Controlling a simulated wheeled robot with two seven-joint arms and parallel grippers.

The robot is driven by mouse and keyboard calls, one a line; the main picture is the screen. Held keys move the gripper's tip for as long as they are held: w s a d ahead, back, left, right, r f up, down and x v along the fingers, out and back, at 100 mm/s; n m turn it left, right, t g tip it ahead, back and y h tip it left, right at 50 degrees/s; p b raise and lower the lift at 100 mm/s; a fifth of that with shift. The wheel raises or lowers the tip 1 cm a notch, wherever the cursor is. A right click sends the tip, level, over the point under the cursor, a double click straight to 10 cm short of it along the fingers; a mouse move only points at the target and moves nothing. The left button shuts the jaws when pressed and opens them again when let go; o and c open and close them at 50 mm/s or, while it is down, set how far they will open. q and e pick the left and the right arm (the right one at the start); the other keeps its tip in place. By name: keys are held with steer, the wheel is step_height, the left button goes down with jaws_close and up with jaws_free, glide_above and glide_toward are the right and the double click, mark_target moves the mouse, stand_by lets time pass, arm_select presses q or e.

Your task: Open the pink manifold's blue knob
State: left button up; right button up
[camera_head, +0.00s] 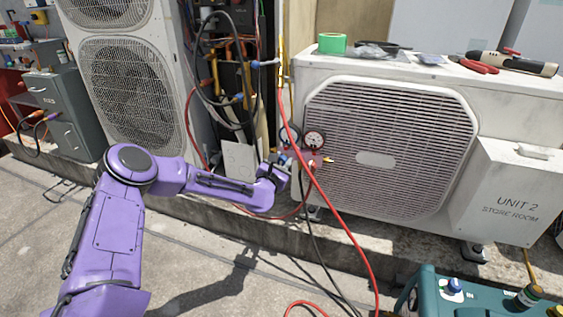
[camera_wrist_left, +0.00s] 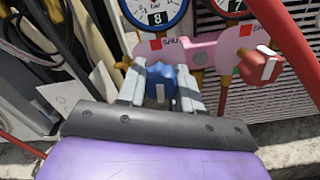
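The pink manifold (camera_head: 313,160) hangs in front of the condenser's left edge, with two gauges above it. In the left wrist view its pink body (camera_wrist_left: 207,50) carries a blue knob (camera_wrist_left: 158,75) with a white mark and, to the right, a red knob (camera_wrist_left: 261,66). My left gripper (camera_head: 284,166) is at the manifold's left side. In the left wrist view its two fingers (camera_wrist_left: 160,82) stand on either side of the blue knob and appear to touch it. My right gripper is out of view.
Red and black hoses (camera_head: 343,226) hang around the manifold. The white condenser (camera_head: 468,88) stands behind it, with pliers (camera_head: 478,66) and other tools on top. A teal machine (camera_head: 428,291) is at the lower right. The paved floor in front is mostly open.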

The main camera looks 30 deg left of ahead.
arm_select(q)
steer(key=o, duration=0.4)
steer(key=p+v, duration=0.3)
steer(key=v, duration=0.7)
steer(key=shift+s, duration=0.35)
